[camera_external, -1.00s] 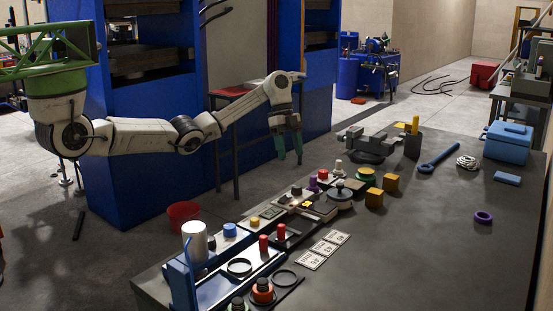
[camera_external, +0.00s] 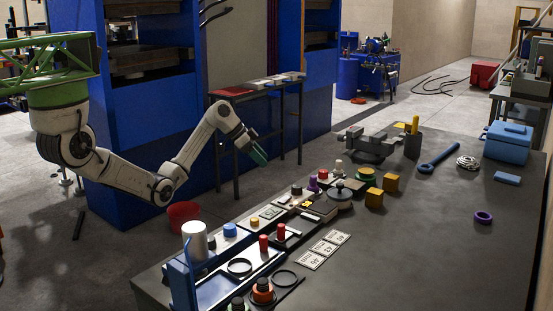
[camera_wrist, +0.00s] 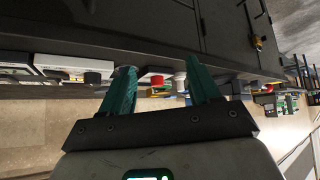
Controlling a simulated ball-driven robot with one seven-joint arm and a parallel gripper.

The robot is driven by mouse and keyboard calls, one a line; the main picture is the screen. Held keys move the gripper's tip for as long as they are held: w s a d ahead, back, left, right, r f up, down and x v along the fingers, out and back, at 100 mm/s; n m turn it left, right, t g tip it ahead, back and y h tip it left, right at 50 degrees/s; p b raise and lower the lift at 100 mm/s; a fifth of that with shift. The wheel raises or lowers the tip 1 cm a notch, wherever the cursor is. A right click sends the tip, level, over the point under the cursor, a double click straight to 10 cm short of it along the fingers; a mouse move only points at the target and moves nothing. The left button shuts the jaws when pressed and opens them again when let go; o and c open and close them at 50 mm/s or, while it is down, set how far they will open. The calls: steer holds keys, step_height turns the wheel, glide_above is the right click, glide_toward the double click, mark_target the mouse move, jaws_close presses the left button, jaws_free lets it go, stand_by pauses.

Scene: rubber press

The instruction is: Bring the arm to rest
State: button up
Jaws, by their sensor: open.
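My arm reaches out from the left in the external view, bent low at the elbow with the forearm rising. My gripper (camera_external: 259,155), with green fingers, hangs in the air left of the dark workbench (camera_external: 420,240), pointing down and to the right. In the wrist view my gripper (camera_wrist: 162,85) shows its two green fingers spread apart with nothing between them. The bench edge and the small parts on it appear beyond the fingers there, apart from them.
The bench holds a blue tray rack (camera_external: 180,280), a white cylinder (camera_external: 194,241), red pegs and yellow blocks (camera_external: 390,182). A side table (camera_external: 237,95) and blue press (camera_external: 150,130) stand behind my arm. A red bucket (camera_external: 183,214) is on the floor below it.

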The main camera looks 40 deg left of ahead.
steer(key=s+a+f+n+t+y, duration=0.1)
steer(key=s+a+f+n+t, duration=0.1)
steer(key=s+a+f+n, duration=0.3)
steer(key=s+d+f+n+g+y+p, duration=0.1)
steer(key=s+d+f+n+g+y, duration=0.1)
steer(key=s+f, duration=0.7)
steer(key=s+d+f+n+g+y+p, duration=0.1)
steer(key=s+f, duration=0.2)
steer(key=s, duration=0.6)
steer(key=s+d+f+n+g+y+p, duration=0.1)
steer(key=s+f, duration=0.2)
steer(key=s, duration=0.7)
steer(key=s+d+f+g+y+p, duration=0.1)
steer(key=s+f, duration=0.2)
steer(key=s, duration=0.6)
steer(key=shift+s+f+n+g+y, duration=0.25)
steer(key=shift+s+n+g+y, duration=0.05)
steer(key=shift+s+n+g, duration=0.1)
steer(key=shift+d, duration=0.1)
